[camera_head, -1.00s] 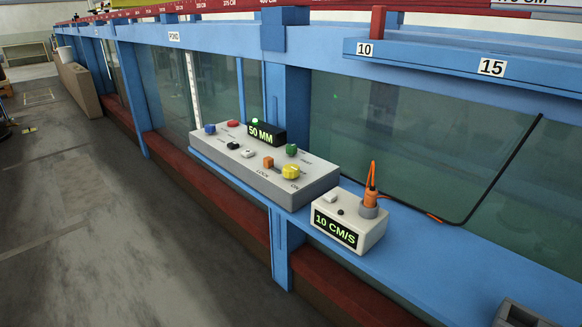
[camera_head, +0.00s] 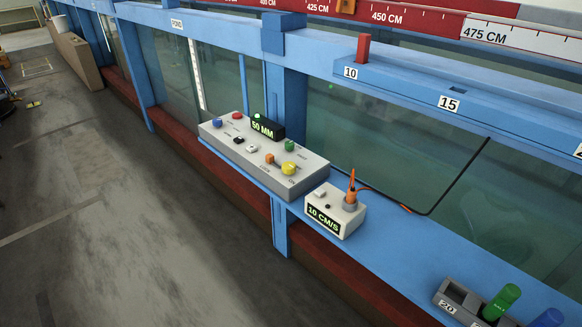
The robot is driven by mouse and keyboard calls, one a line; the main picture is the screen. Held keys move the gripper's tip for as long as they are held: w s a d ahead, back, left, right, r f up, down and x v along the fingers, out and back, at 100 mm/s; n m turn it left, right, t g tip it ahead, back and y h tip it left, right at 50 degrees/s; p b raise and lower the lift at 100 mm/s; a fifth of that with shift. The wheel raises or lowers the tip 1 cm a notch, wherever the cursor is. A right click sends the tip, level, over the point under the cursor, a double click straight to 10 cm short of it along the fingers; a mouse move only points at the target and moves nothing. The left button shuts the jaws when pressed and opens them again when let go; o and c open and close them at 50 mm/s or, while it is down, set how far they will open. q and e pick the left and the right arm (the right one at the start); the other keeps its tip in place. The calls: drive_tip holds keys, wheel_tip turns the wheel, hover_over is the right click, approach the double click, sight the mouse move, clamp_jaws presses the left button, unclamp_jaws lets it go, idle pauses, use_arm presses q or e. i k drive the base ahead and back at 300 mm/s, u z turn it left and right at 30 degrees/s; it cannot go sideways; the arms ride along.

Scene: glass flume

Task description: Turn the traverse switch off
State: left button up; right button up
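A grey control box (camera_head: 264,155) sits on the blue ledge along the flume. It carries a black display (camera_head: 267,128) reading 50 MM and several coloured controls. Near its front right are a yellow knob (camera_head: 289,169), with a label beside it that seems to read ON, and an orange block-shaped control (camera_head: 270,159) near small lettering. A green button (camera_head: 290,145), a blue button (camera_head: 217,123), a red button (camera_head: 238,116), and black and white switches (camera_head: 246,144) also show. I cannot tell which is the traverse switch. Neither gripper is in view.
A grey rack (camera_head: 466,300) with a green-capped item (camera_head: 501,302) and a blue one (camera_head: 547,318) sits at lower right. Open floor (camera_head: 120,220) lies left.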

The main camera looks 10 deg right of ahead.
sight(289, 169)
drive_tip(key=z, duration=1.75)
drive_tip(key=k, duration=0.1)
drive_tip(key=u, duration=3.1)
drive_tip(key=i, duration=0.7)
drive_tip(key=z, duration=0.65)
drive_tip(key=i, duration=0.7)
drive_tip(key=z, duration=0.8)
